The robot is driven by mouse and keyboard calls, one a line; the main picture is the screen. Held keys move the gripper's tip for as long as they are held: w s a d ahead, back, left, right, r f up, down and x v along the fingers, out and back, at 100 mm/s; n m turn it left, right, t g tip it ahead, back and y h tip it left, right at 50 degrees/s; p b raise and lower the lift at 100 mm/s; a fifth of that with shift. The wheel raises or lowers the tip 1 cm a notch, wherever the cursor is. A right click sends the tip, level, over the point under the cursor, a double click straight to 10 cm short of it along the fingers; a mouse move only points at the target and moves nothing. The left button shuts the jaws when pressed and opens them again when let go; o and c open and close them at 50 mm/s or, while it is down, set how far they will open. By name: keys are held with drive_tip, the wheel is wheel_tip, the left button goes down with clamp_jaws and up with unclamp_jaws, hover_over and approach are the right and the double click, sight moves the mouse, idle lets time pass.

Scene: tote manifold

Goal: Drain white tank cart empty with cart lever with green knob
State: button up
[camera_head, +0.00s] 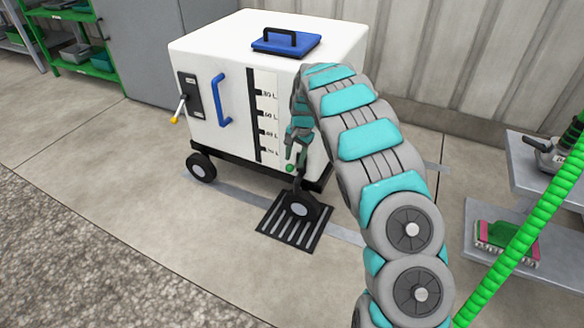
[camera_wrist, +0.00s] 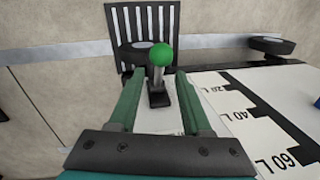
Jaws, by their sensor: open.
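The white tank cart (camera_head: 215,52) stands on dark wheels, with a blue lid (camera_head: 286,41) on top and a litre scale (camera_head: 266,115) on its side. It fills the right of the wrist view (camera_wrist: 239,132). The lever's green knob (camera_head: 289,168) shows low on the cart's side; in the wrist view the knob (camera_wrist: 161,54) tops a short metal stem on a dark base. My gripper (camera_wrist: 157,95) is open, its green fingers on either side of the lever, with the knob just beyond the tips. In the head view my gripper (camera_head: 297,147) is partly hidden by my arm.
A floor drain grate (camera_head: 294,231) lies at the cart's near wheel. A yellow-tipped lever (camera_head: 178,109) and blue handle (camera_head: 221,100) are on the cart's left face. Shelves with a brush (camera_head: 507,241) stand right.

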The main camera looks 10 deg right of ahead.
drive_tip(key=f, duration=0.5)
drive_tip(key=shift+w+a, duration=0.25)
drive_tip(key=shift+a, duration=0.1)
drive_tip(key=shift+c, duration=0.3)
clamp_jaws()
idle(0.7)
